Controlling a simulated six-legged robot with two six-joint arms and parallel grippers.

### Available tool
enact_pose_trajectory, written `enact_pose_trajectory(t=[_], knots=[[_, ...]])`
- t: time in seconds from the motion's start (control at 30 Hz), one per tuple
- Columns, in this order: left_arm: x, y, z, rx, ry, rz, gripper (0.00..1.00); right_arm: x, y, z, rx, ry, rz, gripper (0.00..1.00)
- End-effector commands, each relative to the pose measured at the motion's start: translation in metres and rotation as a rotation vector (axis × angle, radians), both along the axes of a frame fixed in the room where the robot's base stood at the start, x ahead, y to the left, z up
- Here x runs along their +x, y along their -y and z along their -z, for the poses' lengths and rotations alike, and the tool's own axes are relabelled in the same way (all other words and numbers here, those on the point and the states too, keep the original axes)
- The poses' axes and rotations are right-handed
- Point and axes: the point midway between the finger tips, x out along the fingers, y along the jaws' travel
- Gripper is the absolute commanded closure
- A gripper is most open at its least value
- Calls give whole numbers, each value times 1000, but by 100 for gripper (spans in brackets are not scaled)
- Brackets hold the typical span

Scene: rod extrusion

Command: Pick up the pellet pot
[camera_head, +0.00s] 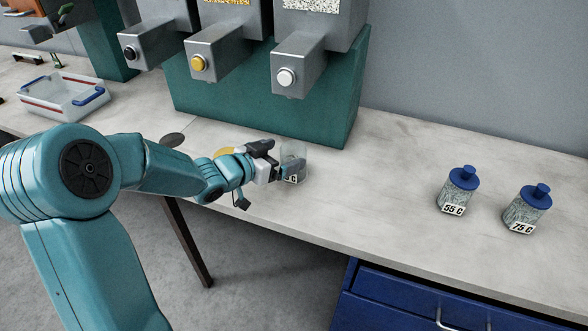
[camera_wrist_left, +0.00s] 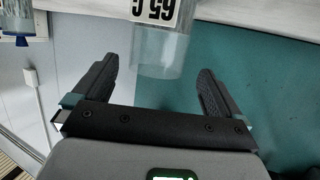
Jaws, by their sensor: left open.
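A clear pot (camera_head: 293,153) with a "65 C" label stands on the bench in front of the green machine base. No lid shows on it, and my gripper covers part of it. My left gripper (camera_head: 284,170) is open right at this pot. In the left wrist view the pot (camera_wrist_left: 162,52) appears upside down between the tips of the open fingers (camera_wrist_left: 156,68), with space on both sides. I cannot tell how deep it sits between them. My right gripper is not in view.
Two blue-lidded pellet pots, "55 C" (camera_head: 458,190) and "75 C" (camera_head: 527,210), stand at the right of the bench (camera_head: 390,170). Grey nozzles (camera_head: 300,72) with round buttons overhang the bench behind my gripper. A clear tray (camera_head: 62,95) with blue handles is far left.

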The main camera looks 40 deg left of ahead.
Motion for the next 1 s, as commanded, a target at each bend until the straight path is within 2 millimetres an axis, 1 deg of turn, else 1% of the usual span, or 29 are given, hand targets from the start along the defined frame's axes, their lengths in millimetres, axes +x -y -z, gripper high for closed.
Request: enact_pose_trajectory(t=[0.17, 0.3, 0.43, 0.53, 0.7, 0.73, 0.77, 0.8, 0.87, 0.9, 0.93, 0.97, 1.0], knots=[[15, 5, 5, -1, -1, 2, 1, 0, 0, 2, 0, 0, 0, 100], [37, 12, 13, -3, -1, 2, 1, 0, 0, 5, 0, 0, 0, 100], [54, 14, 17, -1, 0, 1, 1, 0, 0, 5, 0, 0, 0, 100], [59, 14, 18, 0, -1, 0, 1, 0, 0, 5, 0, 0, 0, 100], [59, 14, 17, -1, -1, 0, 1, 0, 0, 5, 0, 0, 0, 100], [59, 14, 17, -1, -1, 0, 4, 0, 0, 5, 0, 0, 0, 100], [59, 14, 17, -1, -1, 0, 14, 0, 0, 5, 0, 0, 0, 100], [58, 14, 17, -1, -1, 0, 27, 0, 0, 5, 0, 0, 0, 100], [58, 14, 17, -1, -1, 0, 46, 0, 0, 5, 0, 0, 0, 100], [58, 14, 17, -1, -1, 0, 60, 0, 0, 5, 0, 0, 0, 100], [58, 14, 17, -1, -1, 0, 69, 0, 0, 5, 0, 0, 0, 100], [59, 14, 16, 0, 2, 0, 71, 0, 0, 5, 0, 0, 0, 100], [59, 14, 16, 0, 1, 0, 78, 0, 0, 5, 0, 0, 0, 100]])
